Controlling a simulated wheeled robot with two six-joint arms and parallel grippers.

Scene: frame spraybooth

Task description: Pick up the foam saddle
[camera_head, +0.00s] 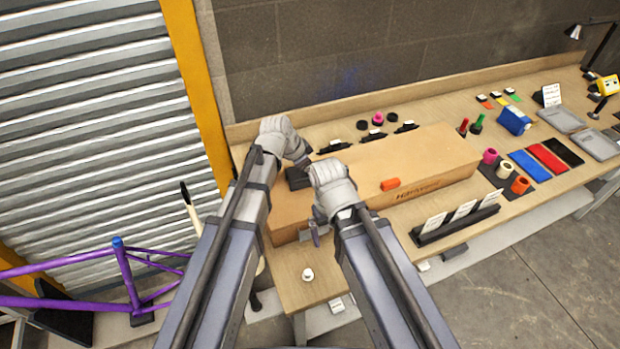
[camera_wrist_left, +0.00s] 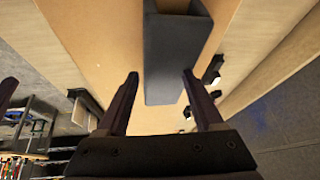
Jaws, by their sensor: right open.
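A long dark grey block, which looks like the foam saddle (camera_wrist_left: 172,55), lies over the cardboard surface in the left wrist view. My left gripper (camera_wrist_left: 160,74) is open, with one finger on each side of the block's near part. I cannot tell if the fingers touch it. My right gripper (camera_head: 314,236) is open and empty at the front side of the long cardboard box (camera_head: 440,160).
The box lies on a long wooden workbench (camera_head: 350,268). An orange piece (camera_head: 390,184) rests on the box. Black clips (camera_head: 373,135) lie behind it, and a card rack (camera_head: 455,222) stands in front.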

